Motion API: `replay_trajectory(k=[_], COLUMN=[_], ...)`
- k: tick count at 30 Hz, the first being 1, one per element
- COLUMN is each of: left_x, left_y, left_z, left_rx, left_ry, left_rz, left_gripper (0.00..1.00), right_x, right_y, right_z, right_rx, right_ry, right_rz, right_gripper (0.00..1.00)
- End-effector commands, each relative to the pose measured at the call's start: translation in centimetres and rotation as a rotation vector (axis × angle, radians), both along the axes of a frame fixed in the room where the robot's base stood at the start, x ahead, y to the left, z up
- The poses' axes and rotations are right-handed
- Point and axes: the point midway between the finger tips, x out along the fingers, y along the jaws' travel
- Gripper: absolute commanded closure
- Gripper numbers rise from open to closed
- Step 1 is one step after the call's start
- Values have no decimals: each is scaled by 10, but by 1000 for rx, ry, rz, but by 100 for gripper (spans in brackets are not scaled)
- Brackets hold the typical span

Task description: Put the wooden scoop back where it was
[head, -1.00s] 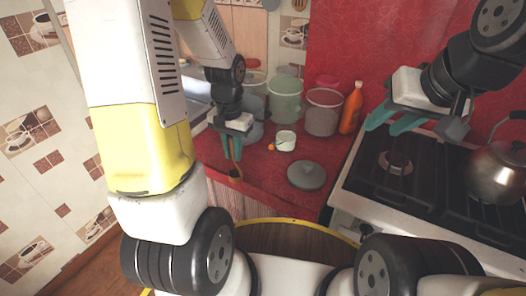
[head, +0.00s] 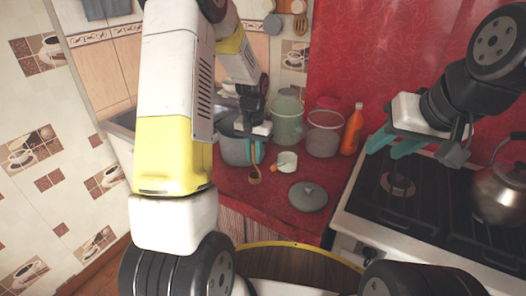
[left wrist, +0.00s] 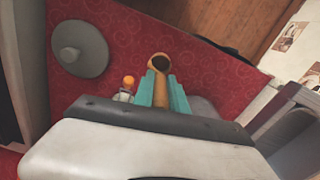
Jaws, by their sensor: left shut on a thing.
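The wooden scoop (head: 254,177) hangs below my left gripper (head: 256,154), which is shut on its handle. In the left wrist view the round scoop bowl (left wrist: 159,63) shows beyond the teal fingertips (left wrist: 161,90).
A grey pot (head: 235,148) stands behind my left gripper. A green canister (head: 287,120), a clear canister (head: 324,134) and an orange bottle (head: 351,130) line the back. A grey lid (head: 308,196) lies in front. A kettle (head: 500,178) sits on the stove. Utensils hang on the wall.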

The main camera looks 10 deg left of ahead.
Motion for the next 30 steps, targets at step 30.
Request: replay_trajectory(k=[30], left_x=[3], left_y=[-1], left_z=[-38], left_rx=[0], left_ry=[0], left_rz=[0], left_gripper=[61], right_x=[0], right_y=[0], right_z=[0], right_rx=[0], right_ry=[0], right_rz=[0], right_gripper=[64])
